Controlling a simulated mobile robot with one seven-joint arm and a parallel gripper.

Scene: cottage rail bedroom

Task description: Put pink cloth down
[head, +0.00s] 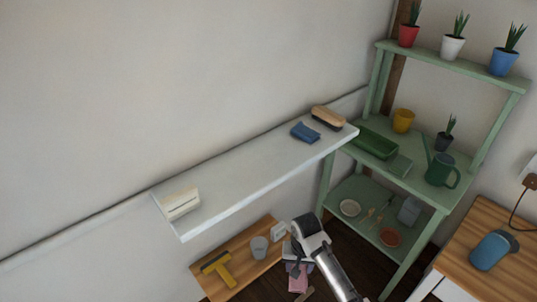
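My gripper (294,266) points down at the lower middle of the head view, just right of the low wooden bench. A pink cloth (298,284) is at its fingertips and hangs below them, with pink showing around the dark finger. The gripper looks shut on it, though the fingers are small here and partly hidden by my wrist.
A white shelf (245,178) on the wall holds a blue folded cloth (305,132), a brush (328,118) and a cream block (180,204). The wooden bench (238,252) holds a yellow tool (217,268) and a grey cup (259,247). A green plant rack (458,67) stands right.

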